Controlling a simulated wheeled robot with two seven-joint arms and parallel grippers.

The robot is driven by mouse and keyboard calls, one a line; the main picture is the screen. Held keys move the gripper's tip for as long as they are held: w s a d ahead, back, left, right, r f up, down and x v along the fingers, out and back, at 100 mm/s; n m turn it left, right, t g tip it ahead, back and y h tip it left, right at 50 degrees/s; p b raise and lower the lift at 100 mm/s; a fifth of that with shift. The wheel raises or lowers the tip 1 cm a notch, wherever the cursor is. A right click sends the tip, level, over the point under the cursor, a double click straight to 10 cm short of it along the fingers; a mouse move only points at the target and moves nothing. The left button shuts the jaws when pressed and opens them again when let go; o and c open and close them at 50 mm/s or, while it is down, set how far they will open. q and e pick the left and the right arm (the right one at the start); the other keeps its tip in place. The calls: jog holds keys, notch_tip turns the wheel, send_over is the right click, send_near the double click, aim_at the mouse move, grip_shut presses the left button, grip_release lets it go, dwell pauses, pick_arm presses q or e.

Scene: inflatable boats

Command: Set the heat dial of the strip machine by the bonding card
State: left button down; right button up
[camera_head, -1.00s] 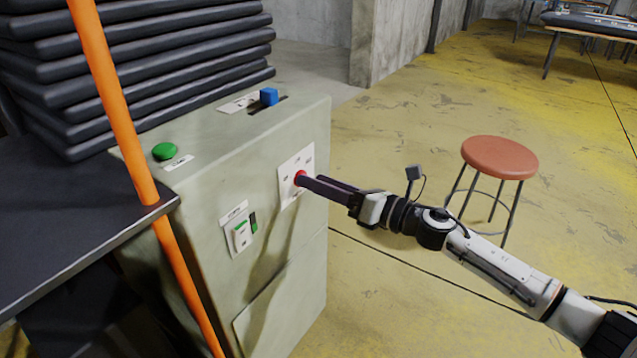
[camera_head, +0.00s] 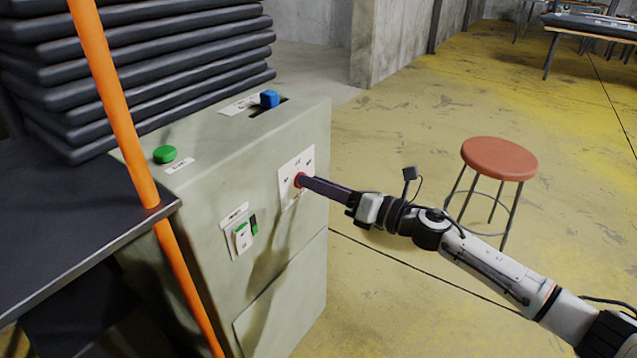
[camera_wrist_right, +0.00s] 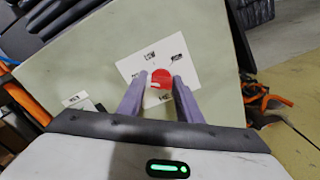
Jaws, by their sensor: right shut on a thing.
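The strip machine (camera_head: 200,190) is a pale green-grey box left of centre. Its red heat dial sits on a white plate (camera_head: 294,165) on the side facing my right arm. My right gripper (camera_head: 303,181) is shut on the red dial, one finger on each side. The right wrist view shows the red dial (camera_wrist_right: 161,79) between the fingertips, with a pale mark on its left. Printed words surround it on the plate (camera_wrist_right: 136,68); one reads LOW, the others are hard to read. I cannot make out a bonding card. My left gripper is not in view.
The machine also has a green button (camera_head: 165,154), a blue lever (camera_head: 269,99) and a green-and-white switch (camera_head: 241,236). An orange pole (camera_head: 112,100) stands in front of a dark table (camera_head: 70,240). A red stool (camera_head: 499,158) stands on open floor at right.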

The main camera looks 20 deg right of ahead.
pick_arm(q)
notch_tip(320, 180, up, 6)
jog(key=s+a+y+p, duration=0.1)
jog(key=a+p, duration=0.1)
jog(key=p, duration=1)
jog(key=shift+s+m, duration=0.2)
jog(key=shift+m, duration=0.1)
pick_arm(e)
jog(key=shift+w+d+f+m, duration=0.1)
jog(key=shift+f+m, duration=0.1)
jog(key=shift+m, duration=3.65)
jog(key=shift+s+d+f+m, duration=0.1)
jog(key=shift+f+m, duration=0.05)
jog(key=shift+m, duration=3.75)
jog(key=shift+w+f+m, duration=0.1)
jog(key=shift+f+m, duration=0.1)
jog(key=shift+m, duration=3.65)
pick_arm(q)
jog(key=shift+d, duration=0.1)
